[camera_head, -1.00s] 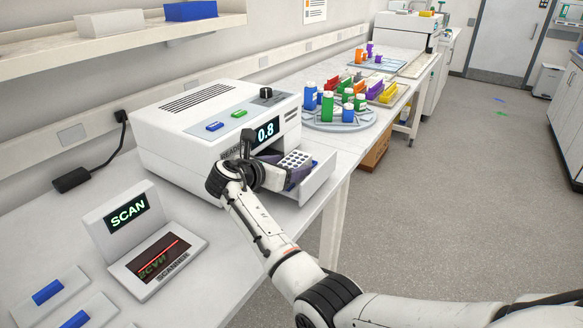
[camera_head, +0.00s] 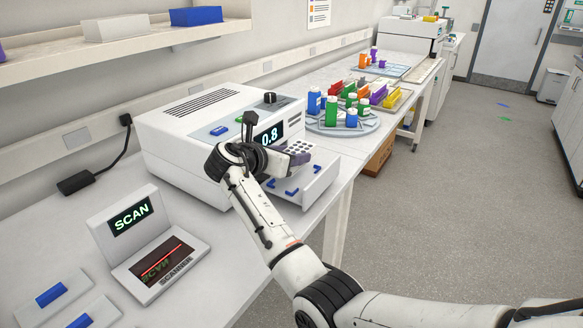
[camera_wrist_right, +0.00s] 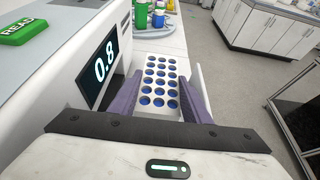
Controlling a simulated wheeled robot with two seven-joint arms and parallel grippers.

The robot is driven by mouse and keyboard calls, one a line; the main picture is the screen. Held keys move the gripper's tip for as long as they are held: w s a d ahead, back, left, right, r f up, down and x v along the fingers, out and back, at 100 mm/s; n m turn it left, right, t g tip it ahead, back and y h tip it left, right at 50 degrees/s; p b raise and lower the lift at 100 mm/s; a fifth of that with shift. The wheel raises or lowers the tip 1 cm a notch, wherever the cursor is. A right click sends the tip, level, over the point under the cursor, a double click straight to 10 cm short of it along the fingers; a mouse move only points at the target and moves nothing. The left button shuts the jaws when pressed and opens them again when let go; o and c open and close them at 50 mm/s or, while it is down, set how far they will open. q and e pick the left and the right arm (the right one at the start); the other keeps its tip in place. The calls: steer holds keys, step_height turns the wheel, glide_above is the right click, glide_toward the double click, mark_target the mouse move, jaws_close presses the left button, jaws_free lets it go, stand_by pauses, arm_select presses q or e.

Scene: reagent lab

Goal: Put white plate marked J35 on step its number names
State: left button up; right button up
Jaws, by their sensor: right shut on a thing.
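My right gripper (camera_head: 290,159) is shut on a white plate (camera_head: 299,146) with rows of round wells and holds it above the open drawer (camera_head: 318,186) of the white reader. In the right wrist view the plate (camera_wrist_right: 157,64) sits between two purple finger pads and its wells look blue. No J35 mark is legible on it. The drawer floor shows blue corner pieces and no plate. The reader (camera_head: 190,150) displays 0.8. My left gripper is not in view. I cannot make out any numbered steps.
A scanner (camera_head: 150,240) lit SCAN stands at the front left, near pale trays with blue pieces (camera_head: 50,294). Behind the reader, a round rack (camera_head: 345,125) holds several coloured bottles. A wall shelf (camera_head: 120,50) runs above. Open floor lies to the right.

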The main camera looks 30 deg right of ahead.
step_height(320, 180, up, 13)
